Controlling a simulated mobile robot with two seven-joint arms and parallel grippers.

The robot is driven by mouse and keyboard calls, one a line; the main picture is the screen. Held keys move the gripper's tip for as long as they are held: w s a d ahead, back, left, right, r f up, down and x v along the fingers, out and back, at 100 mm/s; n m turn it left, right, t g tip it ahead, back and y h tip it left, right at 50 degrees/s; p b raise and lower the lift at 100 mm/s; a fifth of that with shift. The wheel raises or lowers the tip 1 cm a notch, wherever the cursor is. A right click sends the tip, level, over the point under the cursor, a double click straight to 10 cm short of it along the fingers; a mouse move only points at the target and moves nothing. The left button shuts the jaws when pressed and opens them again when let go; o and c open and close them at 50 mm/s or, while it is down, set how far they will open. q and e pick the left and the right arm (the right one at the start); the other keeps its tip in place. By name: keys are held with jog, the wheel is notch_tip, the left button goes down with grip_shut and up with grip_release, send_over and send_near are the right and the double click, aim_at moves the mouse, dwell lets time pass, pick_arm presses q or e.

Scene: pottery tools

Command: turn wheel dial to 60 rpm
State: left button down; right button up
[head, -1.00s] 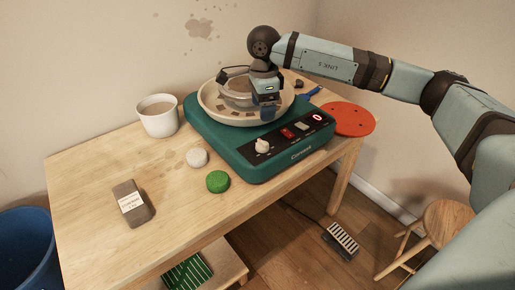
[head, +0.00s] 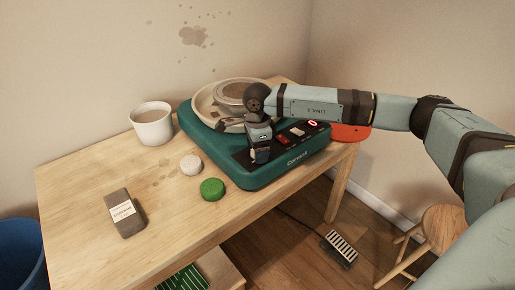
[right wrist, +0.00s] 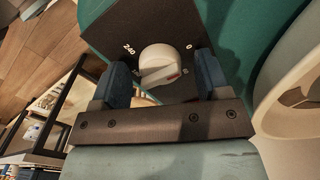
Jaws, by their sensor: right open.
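The white dial (right wrist: 158,62) sits on the dark control panel (right wrist: 115,30) of the green pottery wheel (head: 225,165). In the right wrist view its raised grip lies roughly crosswise, with a small reddish mark at its lower right. "240" reads at upper left and "0" at upper right; a lower marking is too small to read. My right gripper (right wrist: 163,78) is open, with one blue finger on each side of the dial; I cannot tell whether they touch it. In the head view my right gripper (head: 260,153) hides the dial. The red display (head: 312,123) appears to read 0. My left gripper is out of view.
The wheel's pale basin (head: 205,105) lies behind my right gripper.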

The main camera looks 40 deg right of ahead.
jog(key=c, duration=0.9)
